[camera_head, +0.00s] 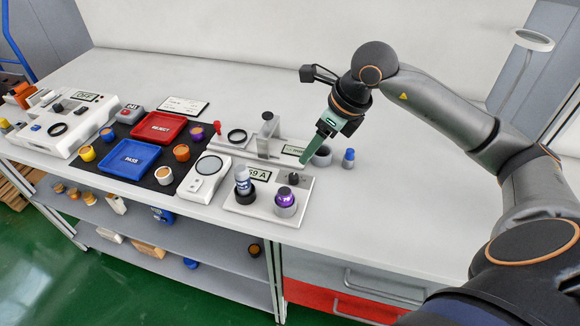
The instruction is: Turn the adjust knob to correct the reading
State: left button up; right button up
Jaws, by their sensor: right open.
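A white panel (233,205) stands near the front edge of the bench, with a small display (257,174) whose visible part reads about "59 A", its left side partly hidden. A small black knob (293,178) sits at the panel's back right; I cannot read a label on it. My right gripper (306,165) points down to the left with long green fingers, its tips just above and right of this knob. It is open, with nothing seen between the fingers; contact with the knob cannot be told. My left gripper is not in view.
On the panel stand a white-and-blue cylinder (242,182) in a black ring and a purple-topped part (285,196). Red (158,115) and blue (108,158) trays lie left.

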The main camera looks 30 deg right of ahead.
aim_at(294, 176)
jog(key=x, duration=1.2)
jog(key=shift+w+d+f+p, duration=0.1)
jog(key=shift+d+p, duration=0.2)
jog(key=shift+p, duration=0.1)
jog(key=shift+c, duration=0.2)
grip_shut()
